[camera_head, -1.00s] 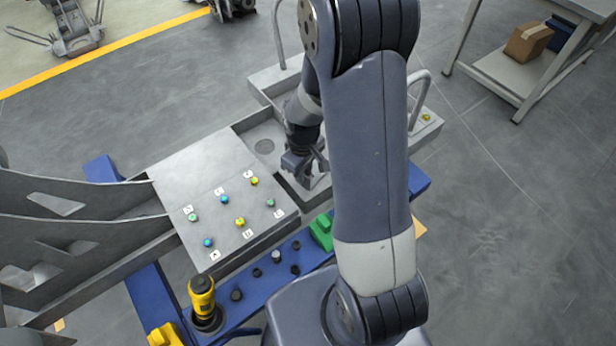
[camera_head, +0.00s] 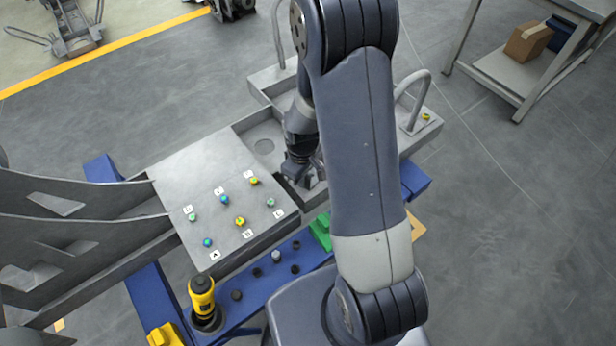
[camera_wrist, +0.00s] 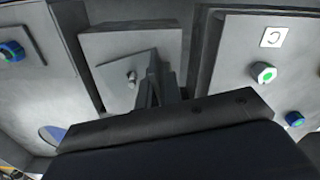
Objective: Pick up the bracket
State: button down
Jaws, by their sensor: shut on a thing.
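My gripper (camera_head: 302,178) is low in the recess of the grey chassis (camera_head: 266,135), just right of the panel with coloured buttons. In the wrist view the fingers (camera_wrist: 156,88) are close together and shut on a grey bracket (camera_wrist: 112,75). The bracket looks like a plain plate with a small metal stud or hole near the fingers. In the head view the gripper and arm hide most of the bracket. I cannot tell whether it is clear of the chassis floor.
The button panel (camera_head: 180,170) stands close at the left of my gripper. A loop handle (camera_head: 413,95) rises at the chassis's right end. A yellow-black tool (camera_head: 202,296) stands on the blue frame (camera_head: 250,292). A shelf table (camera_head: 500,75) is at the far right.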

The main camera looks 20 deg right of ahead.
jog(key=shift+r, duration=0.1)
notch_tip(320, 180, up, 10)
jog(key=p, duration=0.7)
jog(key=shift+f, duration=0.25)
jog(key=shift+w+r+m, duration=0.1)
jog(key=shift+r+m, duration=0.05)
jog(key=shift+m, duration=0.15)
jog(key=shift+w+d+f+m+b, duration=0.3)
jog(key=shift+w+f+m+b, duration=0.65)
jog(key=shift+m, duration=2.45)
jog(key=shift+w+d+f+m+b, duration=0.25)
jog(key=shift+w+f+m+b, duration=0.7)
jog(key=shift+m, duration=2.45)
jog(key=shift+w+d+f+m+b, duration=0.3)
jog(key=shift+w+f+m+b, duration=0.65)
jog(key=shift+m, duration=2.45)
jog(key=shift+s+f+b, duration=0.15)
jog(key=shift+f+b, duration=0.75)
jog(key=shift+f, duration=0.25)
